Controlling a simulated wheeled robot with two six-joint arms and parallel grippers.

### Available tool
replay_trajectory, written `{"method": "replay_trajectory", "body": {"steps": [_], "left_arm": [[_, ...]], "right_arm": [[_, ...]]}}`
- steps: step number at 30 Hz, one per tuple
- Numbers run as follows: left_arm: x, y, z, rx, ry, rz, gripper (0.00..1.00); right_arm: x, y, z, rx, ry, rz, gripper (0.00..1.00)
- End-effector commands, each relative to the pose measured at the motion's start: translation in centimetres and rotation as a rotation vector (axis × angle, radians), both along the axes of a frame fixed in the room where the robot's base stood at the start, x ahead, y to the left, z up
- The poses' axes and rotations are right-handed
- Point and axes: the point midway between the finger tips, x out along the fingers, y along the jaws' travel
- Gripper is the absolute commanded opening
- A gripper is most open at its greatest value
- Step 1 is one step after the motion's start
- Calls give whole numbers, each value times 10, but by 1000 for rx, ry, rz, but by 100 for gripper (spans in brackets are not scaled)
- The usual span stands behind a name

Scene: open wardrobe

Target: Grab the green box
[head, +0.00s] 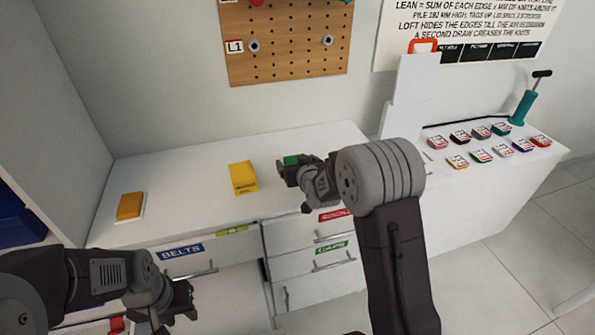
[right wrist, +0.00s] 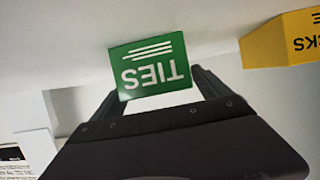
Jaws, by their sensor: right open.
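The green box (head: 291,160) stands on the white counter, mostly hidden in the head view behind my right gripper (head: 288,174). In the right wrist view the green box (right wrist: 150,66) shows an upside-down "TIES" label. My right gripper (right wrist: 157,92) is open, with one finger on each side of the box's near edge; I cannot tell whether they touch it. My left gripper (head: 182,303) is low in front of the counter, away from the box; its jaw opening is unclear.
A yellow box (head: 243,178) stands left of the green box and also shows in the right wrist view (right wrist: 283,40). An orange-yellow block (head: 130,206) lies further left. Labelled drawers (head: 310,262) are below. Several small coloured packs (head: 481,155) lie on the right-hand surface.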

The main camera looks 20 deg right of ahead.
Motion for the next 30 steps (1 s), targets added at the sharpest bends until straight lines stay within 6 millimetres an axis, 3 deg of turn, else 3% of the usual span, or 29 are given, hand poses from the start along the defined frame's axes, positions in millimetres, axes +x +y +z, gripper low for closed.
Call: {"method": "replay_trajectory", "body": {"steps": [3,4,11,20,28,30], "left_arm": [[0,0,0,0,0,0,36],[0,0,0,0,0,0,36],[0,0,0,0,0,0,36],[0,0,2,0,0,0,36],[0,0,16,0,0,0,36],[0,0,15,0,0,0,36]], "right_arm": [[0,0,0,0,0,0,87],[0,0,0,0,0,0,82],[-1,0,0,0,0,0,18],[0,0,5,0,-2,0,17],[0,0,49,-1,-5,0,17],[-15,-10,54,-1,-3,-3,17]]}}
